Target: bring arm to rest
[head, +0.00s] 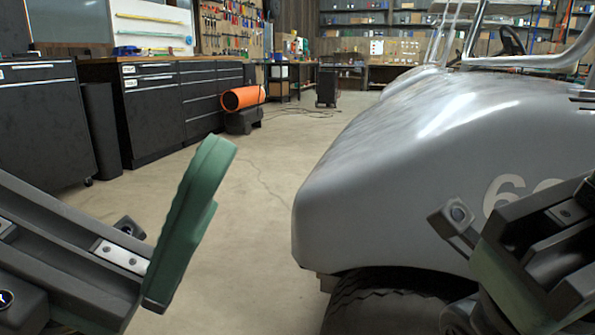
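My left arm comes in from the lower left. Its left gripper (192,220) shows a green finger pad raised above the concrete floor, apart from the cart. The second finger is not clearly visible, so its opening cannot be judged. My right arm fills the lower right corner in front of the cart's side, with dark links and a grey bracket-like part. The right gripper cannot be made out clearly there. A grey cart (400,180) with a rounded front stands at the right, and its black front tyre (385,305) shows below.
Dark drawer cabinets (160,115) and a tall dark bin (101,130) line the left. An orange cylinder (243,97) lies on a dark stand further back. Bare floor (265,190) lies between the cabinets and the cart. Shelves and benches stand along the back wall.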

